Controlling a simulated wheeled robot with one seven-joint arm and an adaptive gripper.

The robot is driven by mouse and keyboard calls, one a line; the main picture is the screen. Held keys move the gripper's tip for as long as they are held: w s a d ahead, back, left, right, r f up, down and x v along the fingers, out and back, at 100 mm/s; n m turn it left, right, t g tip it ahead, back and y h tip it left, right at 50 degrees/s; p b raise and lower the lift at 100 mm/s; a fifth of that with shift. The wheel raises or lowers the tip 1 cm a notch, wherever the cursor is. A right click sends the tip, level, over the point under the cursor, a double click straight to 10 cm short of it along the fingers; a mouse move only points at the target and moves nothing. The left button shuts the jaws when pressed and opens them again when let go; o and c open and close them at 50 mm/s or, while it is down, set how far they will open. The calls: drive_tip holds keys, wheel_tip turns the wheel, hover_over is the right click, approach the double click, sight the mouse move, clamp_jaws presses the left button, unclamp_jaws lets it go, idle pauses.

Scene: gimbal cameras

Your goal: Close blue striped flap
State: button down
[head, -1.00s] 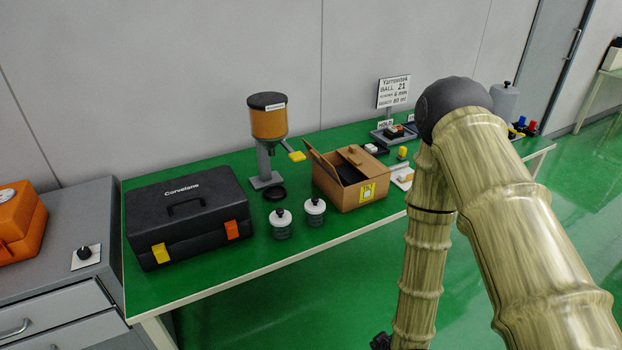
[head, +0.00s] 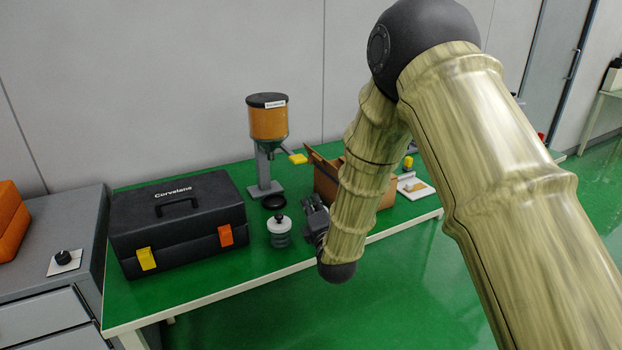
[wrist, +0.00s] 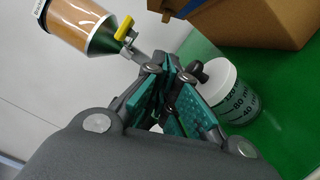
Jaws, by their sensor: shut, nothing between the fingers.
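A brown cardboard box (head: 325,185) stands on the green table, partly hidden behind my arm in the head view. The box's underside edge and wall (wrist: 255,22) fill the upper right of the wrist view. My gripper (head: 312,207) is in front of the box at its left, near the table's front edge. Its teal-padded fingers (wrist: 174,82) are shut and empty, apart from the box.
A hopper dispenser (head: 268,125) with a yellow lever (head: 298,158) stands behind. A black toolbox (head: 180,222) fills the table's left.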

drive_tip(key=w+r+p, duration=0.2)
drive_tip(key=w+r, duration=0.2)
drive_tip(key=w, duration=0.7)
drive_tip(key=shift+w+a+n, duration=0.3)
drive_tip(key=shift+w, duration=0.1)
drive_tip(key=shift+d, duration=0.1)
idle(0.3)
drive_tip(key=shift+r, duration=0.15)
